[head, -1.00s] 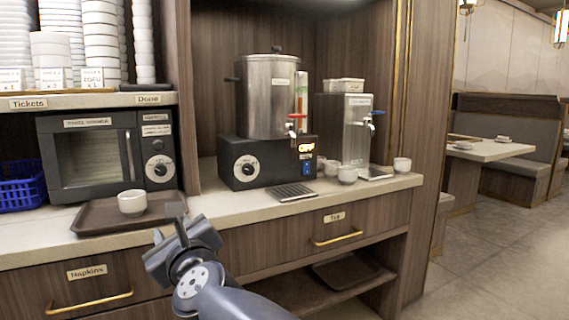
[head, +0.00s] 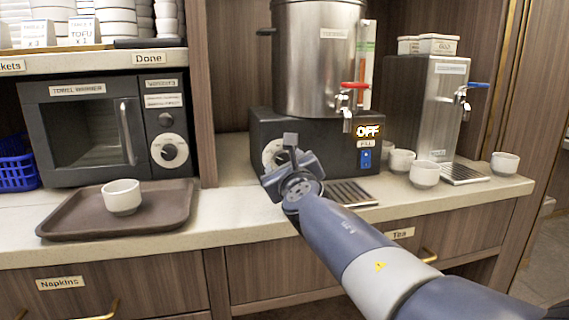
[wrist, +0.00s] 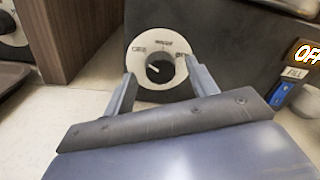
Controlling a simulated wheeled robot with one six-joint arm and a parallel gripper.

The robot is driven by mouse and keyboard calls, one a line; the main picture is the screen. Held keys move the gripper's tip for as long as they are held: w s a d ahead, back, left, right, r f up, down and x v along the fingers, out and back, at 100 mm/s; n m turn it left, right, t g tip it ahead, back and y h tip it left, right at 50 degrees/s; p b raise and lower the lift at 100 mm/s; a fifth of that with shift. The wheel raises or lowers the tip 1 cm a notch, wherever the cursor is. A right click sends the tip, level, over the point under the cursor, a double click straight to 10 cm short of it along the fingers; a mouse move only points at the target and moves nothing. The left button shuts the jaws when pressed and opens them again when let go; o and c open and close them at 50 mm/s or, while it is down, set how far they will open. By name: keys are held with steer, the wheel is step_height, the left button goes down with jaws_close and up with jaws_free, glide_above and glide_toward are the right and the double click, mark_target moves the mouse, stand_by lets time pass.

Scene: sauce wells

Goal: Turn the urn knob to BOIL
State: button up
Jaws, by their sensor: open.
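The urn (head: 315,60) is a steel cylinder on a black base (head: 325,128) with a red-handled tap. The base display (head: 368,131) reads OFF. The urn knob (head: 272,152) is a black knob on a white dial at the base's left front, partly covered by my gripper in the head view. In the wrist view the knob (wrist: 159,69) is seen between my fingers, its pointer toward the left of the dial. The dial's small labels are hard to read. My gripper (wrist: 160,88) is open and empty, its fingertips either side of the dial; contact cannot be told.
A towel warmer (head: 110,128) with its own knob stands left. A tray (head: 60,222) with a white cup (head: 122,196) sits before it. White cups (head: 424,174) and a steel dispenser (head: 425,105) stand right. A drip grate (head: 352,193) lies in front of the urn.

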steer(key=shift+w+a, duration=0.1)
steer(key=shift+w, duration=0.35)
steer(key=c, duration=1)
